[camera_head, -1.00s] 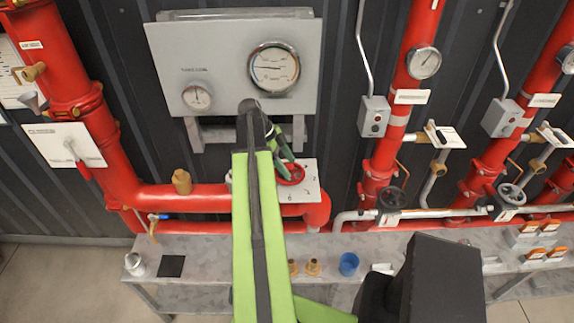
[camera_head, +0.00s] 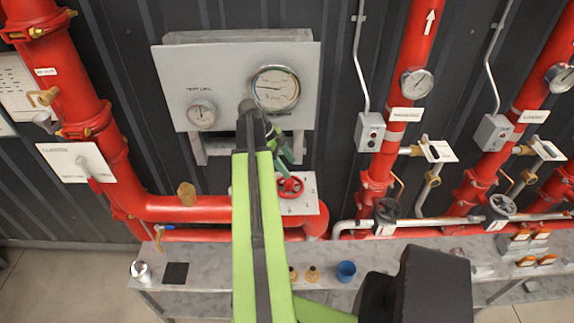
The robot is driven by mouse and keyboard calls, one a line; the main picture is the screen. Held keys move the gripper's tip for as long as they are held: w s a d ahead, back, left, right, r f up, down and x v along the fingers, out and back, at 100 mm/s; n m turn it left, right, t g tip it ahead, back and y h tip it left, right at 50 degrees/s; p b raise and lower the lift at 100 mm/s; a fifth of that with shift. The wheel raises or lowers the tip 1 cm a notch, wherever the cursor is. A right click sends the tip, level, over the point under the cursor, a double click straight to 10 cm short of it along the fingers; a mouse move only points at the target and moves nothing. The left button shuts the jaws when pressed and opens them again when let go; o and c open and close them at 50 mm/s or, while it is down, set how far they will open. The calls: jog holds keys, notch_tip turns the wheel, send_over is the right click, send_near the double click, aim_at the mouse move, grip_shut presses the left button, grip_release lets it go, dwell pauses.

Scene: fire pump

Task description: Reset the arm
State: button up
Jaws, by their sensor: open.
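My green arm reaches up the middle of the view toward the wall panel. My gripper (camera_head: 284,150) is at its far end, dark green, partly hidden behind the arm's wrist. It is just above a red round handwheel (camera_head: 291,187) on a pale numbered plate (camera_head: 310,192). From this angle I cannot tell whether the fingers touch the wheel. The gripper is open, and no held object shows in it.
A grey gauge panel (camera_head: 238,85) is on the wall behind the arm. Red pipes (camera_head: 185,209) run left and right. A metal bench (camera_head: 215,262) below carries a blue cup (camera_head: 346,271), brass fittings (camera_head: 312,274), a silver cup (camera_head: 140,270) and a black square (camera_head: 175,273).

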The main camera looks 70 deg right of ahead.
jog(key=shift+f, duration=0.1)
jog(key=shift+w+a+f, duration=0.1)
jog(key=shift+w+f, duration=0.05)
jog(key=shift+w, duration=0.15)
jog(key=w+a+f+n+t+h+b, duration=0.1)
jog(key=w+a+f+n+b, duration=0.35)
jog(key=w+a, duration=0.85)
jog(key=w+a+f+n+t+h+b, duration=0.15)
jog(key=w+a+f+n+b, duration=0.35)
jog(key=w+a, duration=0.7)
jog(key=w+a+f+n+t+y+b, duration=0.1)
jog(key=w+a+f+n+b, duration=0.1)
jog(key=a+n, duration=0.6)
jog(key=w+a+f+n+t+y+b, duration=0.1)
jog(key=w+a+f+n+b, duration=0.1)
jog(key=a+n, duration=0.6)
jog(key=w+a+f+n+t+y+b, duration=0.1)
jog(key=w+a+f+n, duration=0.3)
jog(key=a+n, duration=0.5)
jog(key=a+f+b, duration=0.1)
jog(key=a, duration=0.6)
jog(key=shift+w+a+f+b, duration=0.2)
jog(key=shift+w+a+b, duration=0.1)
jog(key=shift+w+b, duration=0.05)
